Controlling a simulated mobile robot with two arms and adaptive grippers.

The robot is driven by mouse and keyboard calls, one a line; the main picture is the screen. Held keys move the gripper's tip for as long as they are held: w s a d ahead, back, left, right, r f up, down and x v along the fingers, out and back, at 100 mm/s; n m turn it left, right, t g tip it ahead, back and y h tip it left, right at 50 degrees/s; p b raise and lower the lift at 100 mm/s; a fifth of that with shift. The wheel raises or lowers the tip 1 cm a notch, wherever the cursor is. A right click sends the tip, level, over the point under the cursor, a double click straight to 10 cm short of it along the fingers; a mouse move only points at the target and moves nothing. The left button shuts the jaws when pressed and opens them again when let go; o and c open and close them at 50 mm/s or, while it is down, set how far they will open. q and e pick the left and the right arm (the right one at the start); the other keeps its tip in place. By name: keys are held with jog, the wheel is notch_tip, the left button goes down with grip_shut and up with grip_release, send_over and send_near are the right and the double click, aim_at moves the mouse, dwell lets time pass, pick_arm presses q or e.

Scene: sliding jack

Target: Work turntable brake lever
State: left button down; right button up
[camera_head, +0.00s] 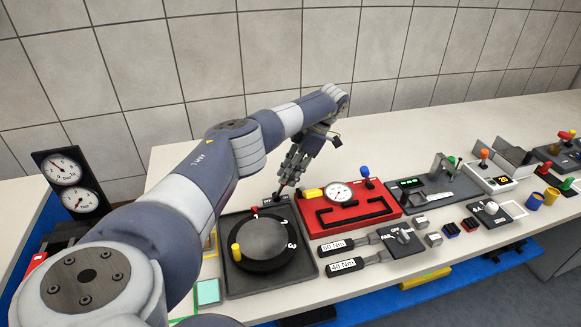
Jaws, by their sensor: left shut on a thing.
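The turntable (289,259) is a black ring with numbers on a dark square base in front of my left arm. A yellow knob (236,250) stands at its left side and a small red marker (254,211) shows at its back. My left gripper (284,188) points down at the back right corner of the base. It is shut on the brake lever, a small dark part that the fingers mostly hide. My right gripper is not in view.
A red box (372,208) with a round gauge (338,193) stands just right of the gripper. Two tools labelled 60 Nm (334,246) and 40 Nm (345,265) lie in front. Two dials (64,168) stand at left. The counter behind is clear.

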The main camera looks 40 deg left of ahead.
pick_arm(q)
jog(key=c, duration=1.4)
grip_release()
jog(key=shift+w+d, duration=0.1)
jog(key=shift+c, duration=0.2)
jog(key=shift+w+f, duration=0.1)
jog(key=shift+v, duration=3.7)
